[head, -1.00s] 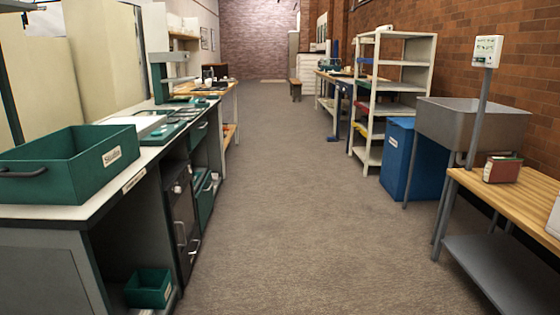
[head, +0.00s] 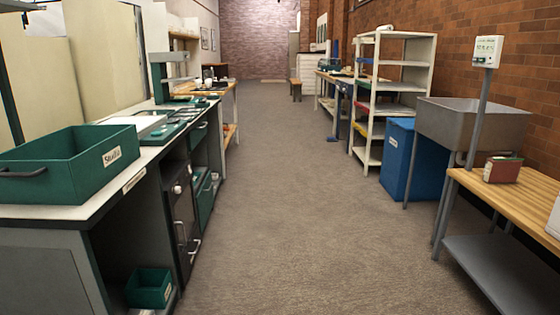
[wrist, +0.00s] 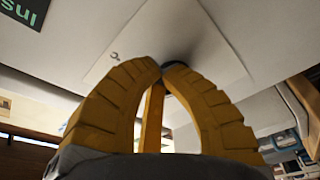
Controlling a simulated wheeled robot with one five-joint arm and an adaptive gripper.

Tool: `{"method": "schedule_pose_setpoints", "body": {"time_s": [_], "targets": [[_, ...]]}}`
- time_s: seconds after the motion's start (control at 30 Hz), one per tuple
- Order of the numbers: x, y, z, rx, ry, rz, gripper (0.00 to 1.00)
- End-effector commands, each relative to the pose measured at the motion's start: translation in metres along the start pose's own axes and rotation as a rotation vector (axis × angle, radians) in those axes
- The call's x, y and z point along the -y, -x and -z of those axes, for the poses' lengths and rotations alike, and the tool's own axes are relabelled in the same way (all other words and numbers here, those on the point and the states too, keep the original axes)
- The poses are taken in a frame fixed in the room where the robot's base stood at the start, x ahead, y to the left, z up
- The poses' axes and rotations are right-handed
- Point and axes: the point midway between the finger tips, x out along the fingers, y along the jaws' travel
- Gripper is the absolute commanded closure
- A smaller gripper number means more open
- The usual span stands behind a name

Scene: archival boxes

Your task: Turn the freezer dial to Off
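In the wrist view, the yellow fingers of my gripper (wrist: 164,70) curve inward and their tips nearly meet in front of a pale panel (wrist: 120,62). A small dark round part (wrist: 182,64), possibly the dial, sits just behind the tips and is mostly hidden by them. I cannot tell whether the fingers hold it or only touch it. The dial's setting cannot be read. My gripper is not in the head view, and I cannot clearly make out the freezer there.
In the head view, a counter with a green bin (head: 70,165) stands at left. A blue box (head: 400,160), a grey sink (head: 470,125) and a wooden-topped bench (head: 515,200) stand at right. The carpeted aisle (head: 290,200) between is clear.

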Motion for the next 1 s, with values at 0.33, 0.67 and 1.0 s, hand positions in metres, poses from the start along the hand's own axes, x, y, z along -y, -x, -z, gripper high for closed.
{"method": "schedule_pose_setpoints", "body": {"time_s": [0.33,0.67,1.0], "targets": [[-0.0020,-0.0003,0.0011,-0.001,0.000,-0.001,1.00],[-0.0023,0.0003,-0.0012,0.003,0.000,-0.001,1.00],[-0.0042,0.0016,-0.0060,0.009,0.000,-0.004,1.00]]}}
